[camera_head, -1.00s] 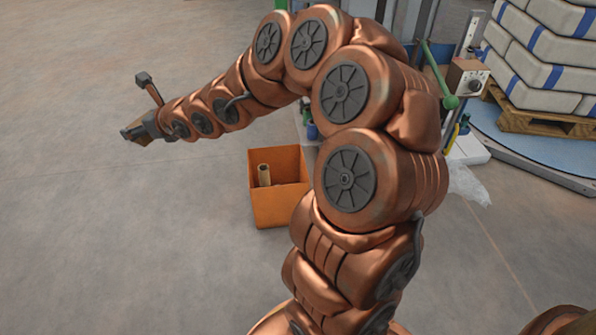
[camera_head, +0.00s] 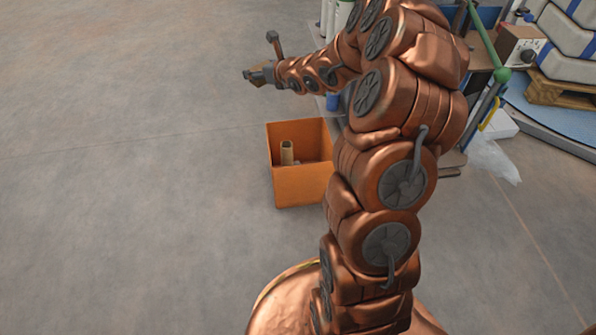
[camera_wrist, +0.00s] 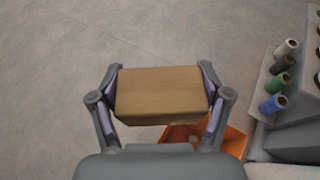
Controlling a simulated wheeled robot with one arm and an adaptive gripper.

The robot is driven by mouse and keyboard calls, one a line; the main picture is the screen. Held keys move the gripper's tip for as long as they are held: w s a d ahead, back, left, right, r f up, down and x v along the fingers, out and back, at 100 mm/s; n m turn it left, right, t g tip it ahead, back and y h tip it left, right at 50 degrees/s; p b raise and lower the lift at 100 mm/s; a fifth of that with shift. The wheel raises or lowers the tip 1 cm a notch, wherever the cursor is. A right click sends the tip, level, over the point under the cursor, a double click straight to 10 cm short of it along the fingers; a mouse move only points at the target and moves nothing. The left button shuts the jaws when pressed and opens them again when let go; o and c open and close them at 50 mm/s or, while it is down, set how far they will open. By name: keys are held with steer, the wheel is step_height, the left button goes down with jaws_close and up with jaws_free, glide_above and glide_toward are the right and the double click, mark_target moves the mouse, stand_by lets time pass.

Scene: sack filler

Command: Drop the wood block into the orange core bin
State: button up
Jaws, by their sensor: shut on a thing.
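The wood block (camera_wrist: 160,92) is a brown box shape held between both fingers of my gripper (camera_wrist: 162,95) in the wrist view. In the head view my gripper (camera_head: 259,75) is small, up and to the left of the bin, and the block is hard to make out there. In the wrist view part of the bin (camera_wrist: 236,142) shows below and right of the block; the block and my gripper hide the rest.
A bench with several coloured spools (camera_wrist: 272,104) stands to the right in the wrist view. A pallet of white sacks (camera_head: 566,50) and crumpled clear plastic (camera_head: 494,160) are at the right in the head view. The floor left of the bin is clear.

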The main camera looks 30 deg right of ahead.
steer(key=s+d+f+b, duration=0.1)
steer(key=d+f+b, duration=0.2)
steer(key=f, duration=0.9)
steer(key=s+d+f+b, duration=0.1)
steer(key=d+f+b, duration=0.2)
steer(key=d+f, duration=0.6)
steer(key=shift+f, duration=2.15)
steer(key=shift+w, duration=0.1)
steer(key=o, duration=1.1)
steer(key=shift+o, duration=0.2)
steer(key=v, duration=1.2)
